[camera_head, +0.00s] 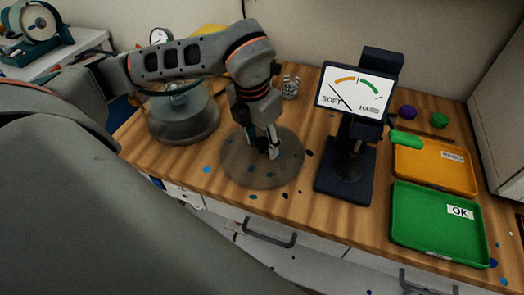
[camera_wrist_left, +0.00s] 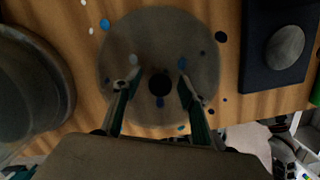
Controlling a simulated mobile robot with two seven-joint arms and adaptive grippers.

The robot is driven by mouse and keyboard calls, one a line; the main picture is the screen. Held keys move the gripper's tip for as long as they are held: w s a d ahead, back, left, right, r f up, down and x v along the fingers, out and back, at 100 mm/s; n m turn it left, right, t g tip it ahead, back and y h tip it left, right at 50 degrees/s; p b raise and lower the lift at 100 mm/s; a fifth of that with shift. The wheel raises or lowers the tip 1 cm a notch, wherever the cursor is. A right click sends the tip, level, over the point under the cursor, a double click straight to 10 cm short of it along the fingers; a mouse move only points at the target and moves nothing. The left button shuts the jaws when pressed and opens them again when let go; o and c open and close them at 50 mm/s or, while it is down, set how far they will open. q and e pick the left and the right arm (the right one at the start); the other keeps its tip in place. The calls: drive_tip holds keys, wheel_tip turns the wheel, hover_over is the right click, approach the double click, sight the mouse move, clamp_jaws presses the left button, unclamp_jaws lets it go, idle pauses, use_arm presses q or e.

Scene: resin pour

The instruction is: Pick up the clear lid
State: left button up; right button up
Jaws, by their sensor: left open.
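The clear lid (camera_head: 240,170) is a round, see-through, greyish disc lying flat on the wooden bench, with coloured spots showing through it. In the left wrist view the lid (camera_wrist_left: 160,35) fills the middle, with a dark round knob (camera_wrist_left: 159,83) at its centre. My left gripper (camera_head: 263,147) points down over the lid's middle. In the left wrist view its open fingers (camera_wrist_left: 157,85) stand on either side of the knob, with a gap on both sides. I cannot tell exactly how low the tips are. My right gripper is not in view.
A round metal chamber (camera_head: 183,128) stands left of the lid. A dark hardness tester (camera_head: 345,188) stands close on the right. Further right are an orange tray (camera_head: 435,172) and a green tray (camera_head: 437,225) marked OK. A small glass jar (camera_head: 290,87) is behind.

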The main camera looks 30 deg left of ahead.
use_arm(q)
clamp_jaws()
drive_tip(key=shift+r, duration=0.1)
